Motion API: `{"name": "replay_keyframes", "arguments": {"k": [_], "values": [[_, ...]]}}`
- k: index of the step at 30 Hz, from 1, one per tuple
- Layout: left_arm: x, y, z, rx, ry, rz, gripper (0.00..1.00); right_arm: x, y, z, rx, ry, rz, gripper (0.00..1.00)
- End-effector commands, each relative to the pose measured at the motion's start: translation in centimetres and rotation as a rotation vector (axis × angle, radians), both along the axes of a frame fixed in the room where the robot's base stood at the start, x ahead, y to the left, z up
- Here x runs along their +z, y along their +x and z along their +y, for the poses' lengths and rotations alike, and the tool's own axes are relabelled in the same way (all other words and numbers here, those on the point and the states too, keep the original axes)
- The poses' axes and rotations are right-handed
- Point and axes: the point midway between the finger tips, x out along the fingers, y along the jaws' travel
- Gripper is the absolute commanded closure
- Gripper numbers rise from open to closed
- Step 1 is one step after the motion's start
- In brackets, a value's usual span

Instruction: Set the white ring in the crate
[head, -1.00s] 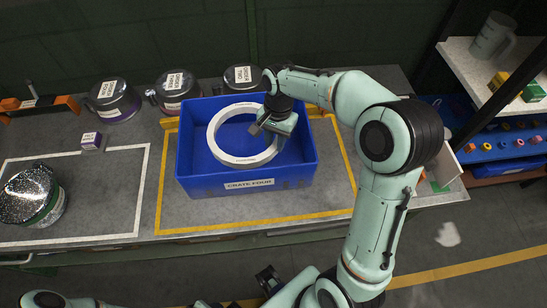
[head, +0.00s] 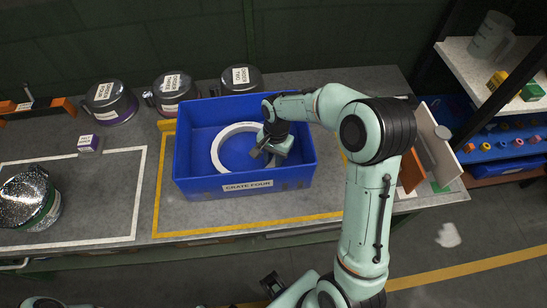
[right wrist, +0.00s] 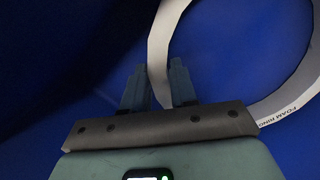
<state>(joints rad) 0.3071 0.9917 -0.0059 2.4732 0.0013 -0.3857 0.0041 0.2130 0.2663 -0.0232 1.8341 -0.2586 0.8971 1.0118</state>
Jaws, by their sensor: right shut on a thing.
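The white foam ring (head: 216,150) lies inside the blue crate labelled CRATE FOUR (head: 205,188), low in it, and looks nearly flat. My right gripper (head: 262,153) reaches down into the crate at the ring's right side. In the right wrist view, my right gripper (right wrist: 160,88) has its two fingers on either side of the ring's band (right wrist: 158,50), shut on it. The gripper hides part of the ring in the head view. A dark part at the bottom edge may be my left gripper (head: 272,284); its fingers cannot be made out.
Three lidded pots (head: 108,100) (head: 175,92) (head: 241,80) stand behind the crate. A shelf (head: 470,75) stands at right. The table between the white-outlined area and the crate is clear.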

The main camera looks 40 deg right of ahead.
Motion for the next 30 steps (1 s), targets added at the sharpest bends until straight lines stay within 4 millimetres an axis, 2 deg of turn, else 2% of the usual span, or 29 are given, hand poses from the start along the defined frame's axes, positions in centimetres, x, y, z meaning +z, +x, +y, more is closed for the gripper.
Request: {"name": "replay_keyframes", "arguments": {"k": [1,2,4,13,17,30], "values": [[-0.2,-0.1,0.0,0.0,0.0,0.001,0.57,-0.3,0.0,0.0,0.0,0.0,0.001,1.0],[-0.2,-0.1,0.0,0.0,0.0,0.001,0.57,-0.3,0.0,0.0,0.0,0.0,0.001,0.7],[-0.2,-0.1,0.0,0.0,0.0,0.001,0.57,-0.2,0.0,0.0,0.0,0.0,0.0,0.47],[-0.1,0.0,0.0,0.0,0.0,0.0,0.57,-0.1,0.0,0.0,0.0,0.0,0.0,0.47],[0.2,0.1,0.0,0.0,0.0,-0.001,0.57,0.9,0.1,-0.1,0.0,-0.001,-0.004,0.47],[1.4,0.7,0.0,0.0,-0.001,-0.008,0.57,9.7,0.6,-1.0,0.0,-0.001,-0.004,0.47]]}}
